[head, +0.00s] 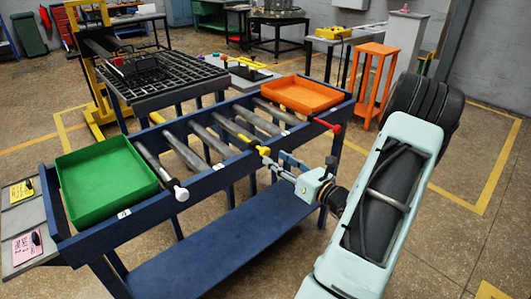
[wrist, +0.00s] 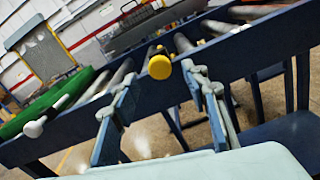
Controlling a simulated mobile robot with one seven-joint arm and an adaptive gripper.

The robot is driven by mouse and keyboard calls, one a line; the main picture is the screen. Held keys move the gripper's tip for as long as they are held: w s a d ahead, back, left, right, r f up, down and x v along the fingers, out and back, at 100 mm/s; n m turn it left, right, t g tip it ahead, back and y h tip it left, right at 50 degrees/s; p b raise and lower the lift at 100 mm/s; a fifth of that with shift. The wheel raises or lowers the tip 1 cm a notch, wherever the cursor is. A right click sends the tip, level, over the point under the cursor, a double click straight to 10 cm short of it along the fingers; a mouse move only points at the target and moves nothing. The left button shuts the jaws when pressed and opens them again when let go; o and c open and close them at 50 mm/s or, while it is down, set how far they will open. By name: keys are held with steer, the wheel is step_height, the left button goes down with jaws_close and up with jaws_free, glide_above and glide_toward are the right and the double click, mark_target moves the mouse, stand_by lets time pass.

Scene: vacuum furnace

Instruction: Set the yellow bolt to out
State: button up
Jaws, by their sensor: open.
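The yellow bolt (head: 264,151) shows its round yellow knob at the front rail of the blue roller table (head: 217,172), between the green and orange trays. In the wrist view the knob (wrist: 159,66) is near the upper middle, on the blue rail. My gripper (head: 277,163) is in front of that rail, close to the knob. In the wrist view its two fingers (wrist: 158,74) are spread, one on each side of the knob, with visible gaps. I cannot tell whether the tips reach level with the knob. Nothing is held.
A white-knobbed bolt (head: 181,193) sticks out left of the yellow one, and a red-knobbed bolt (head: 331,126) to the right. A green tray (head: 103,180) and an orange tray (head: 300,94) sit at the table's ends. Open floor lies in front.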

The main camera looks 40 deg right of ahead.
mark_target(267, 153)
steer(key=w, duration=0.6)
steer(key=shift+w+a, duration=0.1)
steer(key=shift+a, duration=0.2)
steer(key=shift+c, duration=0.4)
jaws_close()
